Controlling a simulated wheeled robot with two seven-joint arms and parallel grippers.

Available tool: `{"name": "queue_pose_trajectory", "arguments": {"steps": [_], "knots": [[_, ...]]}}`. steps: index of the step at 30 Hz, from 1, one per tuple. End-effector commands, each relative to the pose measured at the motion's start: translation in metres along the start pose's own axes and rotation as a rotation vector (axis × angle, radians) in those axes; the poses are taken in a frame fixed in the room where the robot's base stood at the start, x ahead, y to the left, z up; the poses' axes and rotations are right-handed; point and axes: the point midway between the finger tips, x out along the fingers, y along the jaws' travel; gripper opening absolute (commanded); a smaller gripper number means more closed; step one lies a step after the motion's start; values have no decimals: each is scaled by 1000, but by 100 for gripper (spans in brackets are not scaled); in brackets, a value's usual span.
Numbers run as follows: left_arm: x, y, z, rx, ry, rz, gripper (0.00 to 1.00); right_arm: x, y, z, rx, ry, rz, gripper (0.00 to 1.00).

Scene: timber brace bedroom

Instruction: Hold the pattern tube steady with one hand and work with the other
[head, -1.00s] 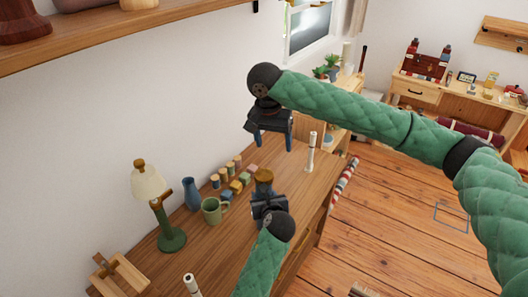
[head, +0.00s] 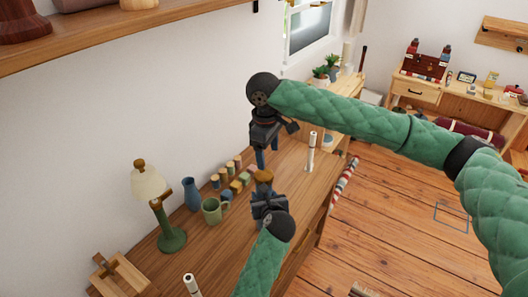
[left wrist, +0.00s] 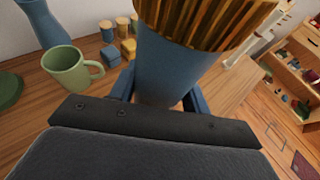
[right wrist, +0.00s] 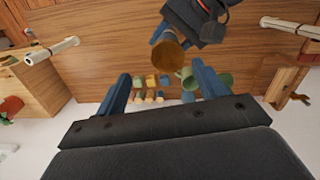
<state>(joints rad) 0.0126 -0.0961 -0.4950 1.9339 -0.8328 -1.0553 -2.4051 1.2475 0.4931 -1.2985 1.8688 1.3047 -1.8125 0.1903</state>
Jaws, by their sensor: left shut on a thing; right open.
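The pattern tube, a blue cylinder with a ridged brown and gold top (head: 263,177), stands upright in my left gripper (head: 268,203) above the desk. In the left wrist view the tube's blue body (left wrist: 165,70) sits between the two blue fingers, which are shut on it. My right gripper (head: 267,155) is above and close to the tube's top, open and empty. In the right wrist view the round top (right wrist: 168,52) lies just beyond the open fingers (right wrist: 161,75), apart from them. The tube's lower end is hidden.
A green mug (head: 211,211), blue vase (head: 190,194) and several small coloured blocks (head: 238,184) stand on the desk left of the tube. A green lamp (head: 171,238) is nearer. White posts stand at the desk's far end (head: 311,150) and near end (head: 192,285).

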Motion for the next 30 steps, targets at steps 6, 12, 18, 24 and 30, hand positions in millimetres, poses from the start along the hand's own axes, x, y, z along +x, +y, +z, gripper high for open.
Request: {"name": "queue_pose_trajectory", "arguments": {"steps": [6, 12, 18, 24, 30], "knots": [[0, 0, 0, 0, 0, 0, 0, 0, -3, -2, -312, 15, -12, 71], [0, 0, 0, 0, 0, 0, 0, 0, -5, -5, -600, 32, -17, 71], [0, 0, 0, 0, 0, 0, 0, 0, -6, -7, -887, 48, -16, 71], [0, 0, 0, 0, 0, 0, 0, 0, -7, -8, -1160, 60, -6, 71], [0, 0, 0, 0, 0, 0, 0, 0, -7, -9, -1353, 63, 1, 71]]}}
